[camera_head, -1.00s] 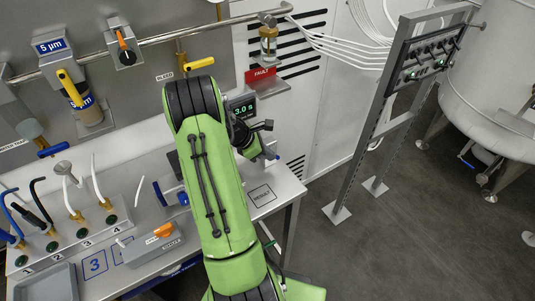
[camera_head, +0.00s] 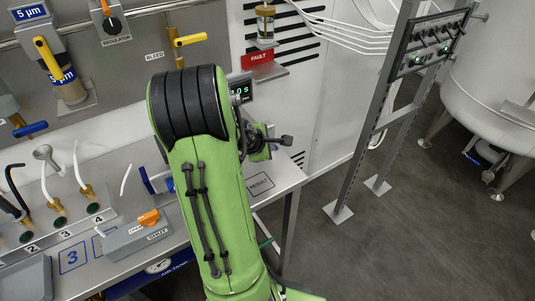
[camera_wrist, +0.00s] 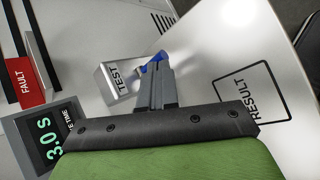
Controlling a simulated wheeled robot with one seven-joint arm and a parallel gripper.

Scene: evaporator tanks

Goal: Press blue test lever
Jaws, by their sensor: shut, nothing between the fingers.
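The blue test lever (camera_wrist: 151,62) shows in the wrist view just beyond my fingertips, beside a grey block marked TEST (camera_wrist: 118,80). My gripper (camera_wrist: 155,72) is shut and empty. Its fingertips overlap the lower part of the lever in the picture; I cannot tell whether they touch it.
A square marked RESULT (camera_wrist: 252,95) lies on the bench, and it also shows in the head view (camera_head: 260,184). A timer display (camera_wrist: 50,138) reads 3.0 s beside a red FAULT sign (camera_wrist: 25,82). A grey frame (camera_head: 385,120) stands right of the bench.

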